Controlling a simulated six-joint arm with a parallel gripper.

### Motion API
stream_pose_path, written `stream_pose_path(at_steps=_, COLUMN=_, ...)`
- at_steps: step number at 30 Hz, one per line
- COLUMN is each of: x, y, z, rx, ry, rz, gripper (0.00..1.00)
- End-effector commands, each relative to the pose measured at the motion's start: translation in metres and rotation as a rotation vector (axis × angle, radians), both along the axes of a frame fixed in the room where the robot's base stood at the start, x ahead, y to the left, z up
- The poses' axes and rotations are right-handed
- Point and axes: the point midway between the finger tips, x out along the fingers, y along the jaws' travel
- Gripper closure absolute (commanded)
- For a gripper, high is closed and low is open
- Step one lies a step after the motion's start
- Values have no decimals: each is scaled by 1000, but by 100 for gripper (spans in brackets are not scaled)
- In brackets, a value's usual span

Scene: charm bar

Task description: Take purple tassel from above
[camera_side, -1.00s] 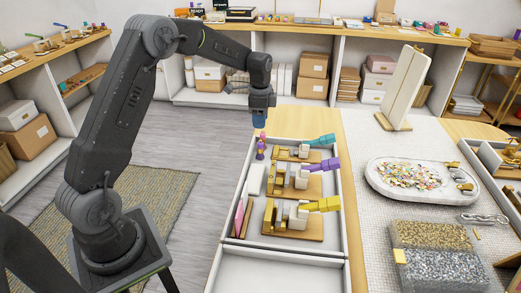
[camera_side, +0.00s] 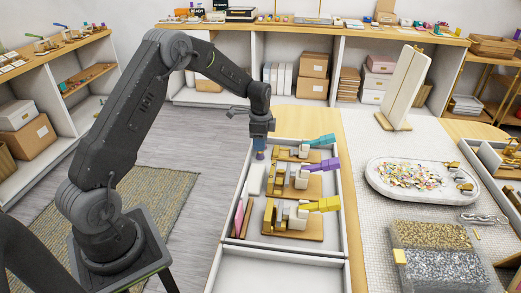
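My gripper (camera_side: 260,149) points straight down at the far left corner of the white tray (camera_side: 344,214). A small purple piece (camera_side: 260,156), which looks like the purple tassel, shows right under the fingertips. Its upper part is hidden by the gripper. The fingers are too small and dark to tell whether they are open or shut, or whether they touch the piece.
Three small presses stand in the tray, with teal (camera_side: 320,141), purple (camera_side: 325,165) and yellow (camera_side: 323,205) handles. A white block (camera_side: 256,179) and a pink piece (camera_side: 239,217) lie along the left wall. The front compartment (camera_side: 280,270) looks empty.

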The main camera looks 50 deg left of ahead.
Motion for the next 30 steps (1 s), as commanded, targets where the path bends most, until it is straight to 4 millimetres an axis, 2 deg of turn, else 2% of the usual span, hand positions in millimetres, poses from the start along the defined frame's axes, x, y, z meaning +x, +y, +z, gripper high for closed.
stream_pose_path(at_steps=4, x=0, y=0, z=0, rx=0, ry=0, rz=0, gripper=63)
stream_pose_path(at_steps=14, x=0, y=0, z=0, rx=0, ry=0, rz=0, gripper=94)
stream_pose_path(at_steps=19, x=0, y=0, z=4, rx=0, ry=-1, rz=0, gripper=95)
stream_pose_path(at_steps=30, x=0, y=0, z=25, rx=0, ry=-1, rz=0, gripper=95)
